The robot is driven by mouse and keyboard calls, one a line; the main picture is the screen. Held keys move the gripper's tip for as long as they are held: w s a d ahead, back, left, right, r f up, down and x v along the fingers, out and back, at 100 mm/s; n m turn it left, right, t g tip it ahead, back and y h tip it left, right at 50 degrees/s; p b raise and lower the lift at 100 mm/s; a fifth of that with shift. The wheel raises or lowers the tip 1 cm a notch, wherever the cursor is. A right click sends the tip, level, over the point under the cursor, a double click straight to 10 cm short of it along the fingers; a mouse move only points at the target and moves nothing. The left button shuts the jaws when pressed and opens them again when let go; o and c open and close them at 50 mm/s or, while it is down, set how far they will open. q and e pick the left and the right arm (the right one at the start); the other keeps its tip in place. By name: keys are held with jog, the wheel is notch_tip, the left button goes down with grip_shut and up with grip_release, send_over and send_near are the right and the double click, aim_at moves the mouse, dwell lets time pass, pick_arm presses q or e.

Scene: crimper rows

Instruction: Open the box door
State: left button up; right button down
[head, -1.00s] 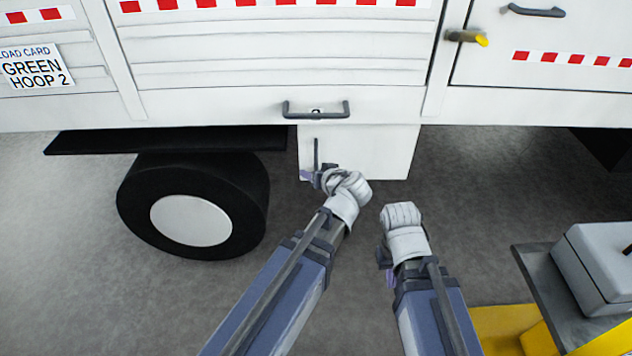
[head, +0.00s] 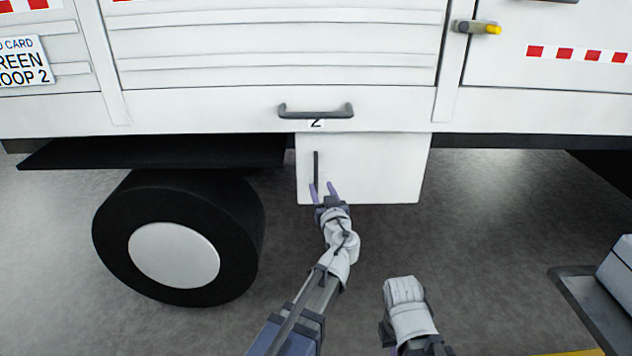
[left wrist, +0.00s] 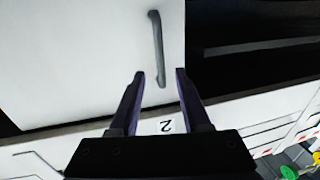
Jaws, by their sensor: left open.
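The box (head: 375,165) is white and hangs under the truck body, with its door facing me. A dark vertical handle (head: 316,166) is near the door's left edge. My left gripper (head: 322,187) is open at the lower end of this handle. In the left wrist view the handle (left wrist: 157,45) reaches down between the two spread fingertips (left wrist: 160,73); I cannot tell if they touch it. The door (left wrist: 80,60) looks shut. My right arm's pale wrist (head: 405,300) is low, right of the left arm, and its fingers are hidden.
A horizontal grey handle (head: 316,111) with a "2" label is on the truck panel above the box. A black wheel (head: 180,240) stands to the left. A yellow-tipped latch (head: 478,27) is at upper right. A grey tray (head: 590,305) is at lower right. Floor right of the box is clear.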

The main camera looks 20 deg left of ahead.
aim_at(316, 176)
pick_arm(q)
jog(key=x, duration=0.8)
jog(key=shift+s, duration=0.1)
jog(key=shift+c, duration=0.4)
grip_shut()
dwell(0.9)
